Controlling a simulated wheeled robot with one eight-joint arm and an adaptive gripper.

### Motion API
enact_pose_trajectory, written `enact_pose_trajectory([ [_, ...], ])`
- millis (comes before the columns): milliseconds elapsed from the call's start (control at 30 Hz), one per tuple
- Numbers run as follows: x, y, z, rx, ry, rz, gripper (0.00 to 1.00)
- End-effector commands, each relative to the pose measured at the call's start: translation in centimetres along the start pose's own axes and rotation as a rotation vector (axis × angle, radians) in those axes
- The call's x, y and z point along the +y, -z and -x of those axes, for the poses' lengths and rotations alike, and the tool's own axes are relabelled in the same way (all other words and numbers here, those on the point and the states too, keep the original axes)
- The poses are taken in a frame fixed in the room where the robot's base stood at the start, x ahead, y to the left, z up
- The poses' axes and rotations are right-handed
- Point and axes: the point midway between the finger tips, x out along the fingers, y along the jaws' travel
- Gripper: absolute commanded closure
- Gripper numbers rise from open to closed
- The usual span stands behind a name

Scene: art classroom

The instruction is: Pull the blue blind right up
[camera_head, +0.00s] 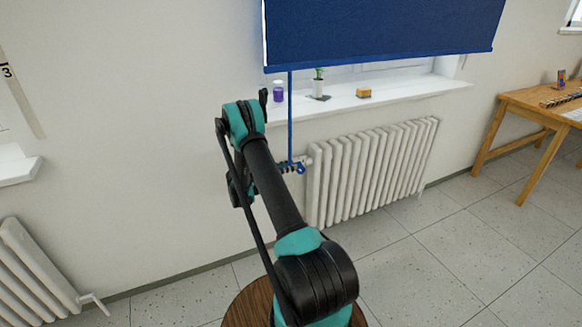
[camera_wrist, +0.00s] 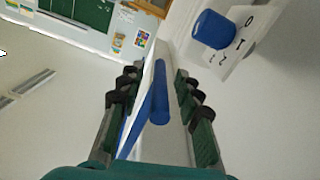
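The blue blind (camera_head: 380,30) hangs over the upper part of the window, its bottom bar above the sill. A thin blue cord (camera_head: 290,110) hangs straight down from near its lower left corner. My gripper (camera_head: 284,166) is small and partly hidden near the cord's lower end. In the wrist view my gripper (camera_wrist: 156,76) is open, with its fingers well apart. A blue rod-like piece (camera_wrist: 160,95), seemingly the cord's pull, shows between the fingers, with a gap on each side. A blue strip (camera_wrist: 134,128) lies left of it; I cannot tell what it is.
The window sill (camera_head: 420,90) holds a purple jar (camera_head: 278,92), a potted plant (camera_head: 318,86) and a yellow block (camera_head: 363,92). A white radiator (camera_head: 370,175) stands below. A blue knob (camera_wrist: 212,29) on a marked plate is near the right finger. A wooden table (camera_head: 520,105) stands right.

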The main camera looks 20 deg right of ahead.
Motion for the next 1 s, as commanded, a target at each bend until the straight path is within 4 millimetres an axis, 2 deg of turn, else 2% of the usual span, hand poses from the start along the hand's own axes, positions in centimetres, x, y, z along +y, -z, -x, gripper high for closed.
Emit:
enact_pose_trajectory([
  [133,0.02,0.0,-1.01,0.0,0.0,0.0,0.66],
  [433,0.0,0.0,-1.18,0.0,0.0,0.0,0.66],
  [700,-0.01,0.01,-1.16,0.0,0.0,0.0,0.98],
  [1000,-0.05,0.02,-1.14,0.0,0.001,0.0,1.0],
])
